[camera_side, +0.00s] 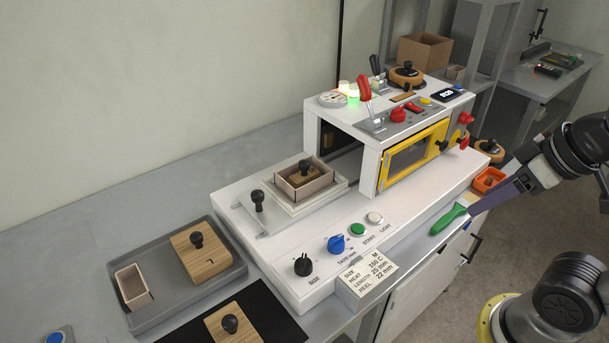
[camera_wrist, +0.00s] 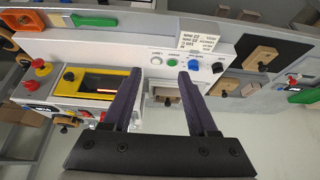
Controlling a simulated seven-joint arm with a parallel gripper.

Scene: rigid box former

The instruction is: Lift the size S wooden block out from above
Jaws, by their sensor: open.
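A small wooden block with a black knob (camera_side: 307,172) sits inside an open box (camera_side: 289,190) on the machine's white platform. It is the smallest block I see, but I cannot read a size mark on it. The box shows dimly between my fingers in the wrist view (camera_wrist: 163,92). My gripper (camera_wrist: 160,75) is open with nothing between its fingers. In the side view a dark finger (camera_side: 505,192) shows at right, well apart from the block.
A grey tray (camera_side: 160,321) holds a larger knobbed block marked L (camera_side: 208,263) and an empty box (camera_side: 133,287). Another knobbed block (camera_side: 222,331) lies on a black mat. The machine's housing (camera_side: 368,165) stands right of the platform. A green-handled tool (camera_side: 448,220) is at its front edge.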

